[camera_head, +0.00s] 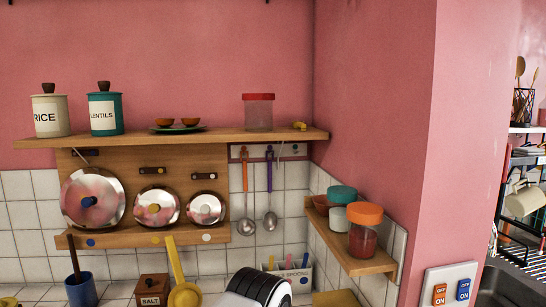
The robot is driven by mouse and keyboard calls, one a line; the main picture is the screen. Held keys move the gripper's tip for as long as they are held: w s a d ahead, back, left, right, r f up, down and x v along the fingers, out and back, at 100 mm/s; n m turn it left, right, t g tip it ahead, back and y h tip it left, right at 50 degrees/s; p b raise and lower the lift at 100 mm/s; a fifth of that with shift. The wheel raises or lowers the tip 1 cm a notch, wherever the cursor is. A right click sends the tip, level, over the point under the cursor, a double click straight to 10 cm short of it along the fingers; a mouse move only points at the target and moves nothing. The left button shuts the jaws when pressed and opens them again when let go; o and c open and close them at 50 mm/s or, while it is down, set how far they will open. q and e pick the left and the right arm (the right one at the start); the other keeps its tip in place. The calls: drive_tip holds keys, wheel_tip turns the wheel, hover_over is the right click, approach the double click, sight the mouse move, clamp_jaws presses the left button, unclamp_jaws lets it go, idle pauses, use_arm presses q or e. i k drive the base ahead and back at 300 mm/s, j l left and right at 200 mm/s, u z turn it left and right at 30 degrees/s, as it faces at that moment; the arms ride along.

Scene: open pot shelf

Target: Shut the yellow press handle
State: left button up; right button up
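A yellow press stands on the counter at the bottom of the view, cut off by the lower edge. Its long yellow handle (175,262) points up and leans slightly left, standing raised above the rounded yellow cup part (185,296). The handle's upper end is in front of the lower rail of the lid rack. Neither gripper's fingers can be seen. A white and black rounded part, probably one of my arm links, shows at the bottom centre, right of the press and apart from it in the picture.
A SALT box (152,289) and a blue cup (80,290) with a wooden handle stand left of the press. A spoon holder (290,272) is to its right. The lid rack (215,237) and a small side shelf (352,264) with jars stick out above the counter.

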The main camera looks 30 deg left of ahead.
sight(185, 295)
drive_tip(key=u, duration=0.45)
drive_tip(key=k+j+u, duration=0.1)
drive_tip(key=u, duration=0.35)
drive_tip(key=j+u, duration=0.1)
drive_tip(key=u, duration=0.35)
drive_tip(key=k+j, duration=0.05)
